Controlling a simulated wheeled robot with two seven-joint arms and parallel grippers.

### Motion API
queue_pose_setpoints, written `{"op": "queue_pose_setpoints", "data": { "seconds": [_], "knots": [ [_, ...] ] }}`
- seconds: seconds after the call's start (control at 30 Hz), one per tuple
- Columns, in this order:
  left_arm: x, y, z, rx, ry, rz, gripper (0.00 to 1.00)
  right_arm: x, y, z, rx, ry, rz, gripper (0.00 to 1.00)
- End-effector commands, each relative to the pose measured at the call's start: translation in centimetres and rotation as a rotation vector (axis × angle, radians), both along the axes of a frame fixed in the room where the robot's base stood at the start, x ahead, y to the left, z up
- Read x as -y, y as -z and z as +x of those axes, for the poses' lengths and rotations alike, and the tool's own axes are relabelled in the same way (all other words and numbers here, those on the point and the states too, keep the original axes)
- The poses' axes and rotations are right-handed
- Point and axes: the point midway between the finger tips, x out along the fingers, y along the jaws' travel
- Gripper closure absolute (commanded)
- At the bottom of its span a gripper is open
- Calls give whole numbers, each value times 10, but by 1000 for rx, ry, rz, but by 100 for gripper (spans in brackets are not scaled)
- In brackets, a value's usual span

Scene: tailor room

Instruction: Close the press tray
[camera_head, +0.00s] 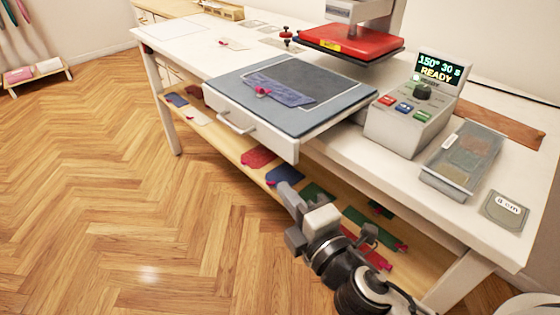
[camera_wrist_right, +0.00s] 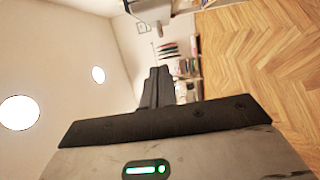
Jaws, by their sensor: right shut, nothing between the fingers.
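The press tray (camera_head: 232,82) is pulled out past the front edge of the white table, its grey pad level. A blue fabric piece (camera_head: 288,93) with a small pink-red item on it lies on the pad. A metal bar handle (camera_head: 237,124) is on the tray's white front face. The red heated press plate (camera_head: 351,41) is raised behind the tray. My right gripper (camera_head: 288,198) is below and to the right of the tray's front corner, apart from the handle. Its fingers (camera_wrist_right: 157,86) are shut and empty in the wrist view. My left gripper is out of view.
A control box (camera_head: 408,121) reading "150° 30 s READY" stands right of the tray. A grey lidded case (camera_head: 464,158) and a labelled grey square (camera_head: 504,211) lie further right. A wooden shelf (camera_head: 226,139) below holds coloured fabric pieces.

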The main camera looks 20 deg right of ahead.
Motion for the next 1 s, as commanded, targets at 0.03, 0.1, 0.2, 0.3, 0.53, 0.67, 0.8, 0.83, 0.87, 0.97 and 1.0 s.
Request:
{"op": "queue_pose_setpoints", "data": {
  "seconds": [0.03, 0.1, 0.2, 0.3, 0.53, 0.67, 0.8, 0.83, 0.87, 0.97, 1.0],
  "knots": [
    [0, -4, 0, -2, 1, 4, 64, 0, -4, 7, 3, 0, -1, 100],
    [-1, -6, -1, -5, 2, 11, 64, -2, -5, 19, 3, 1, -1, 100],
    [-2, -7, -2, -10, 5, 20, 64, -4, -6, 41, 3, 1, 0, 100],
    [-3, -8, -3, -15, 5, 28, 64, -6, -5, 63, 1, 1, 2, 100],
    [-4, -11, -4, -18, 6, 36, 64, 4, -2, 97, -4, 2, 0, 100],
    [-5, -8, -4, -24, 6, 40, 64, 19, -1, 102, -4, 1, 2, 100],
    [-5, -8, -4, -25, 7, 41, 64, 27, 0, 104, -4, 2, 5, 100],
    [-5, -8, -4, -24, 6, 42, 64, 28, 0, 105, -4, 2, 5, 100],
    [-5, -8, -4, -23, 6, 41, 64, 29, 0, 105, -4, 1, 5, 100],
    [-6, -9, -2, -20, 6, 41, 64, 29, 0, 105, -5, 1, 6, 100],
    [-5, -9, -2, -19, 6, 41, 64, 29, 0, 105, -5, 1, 6, 100]
  ]
}}
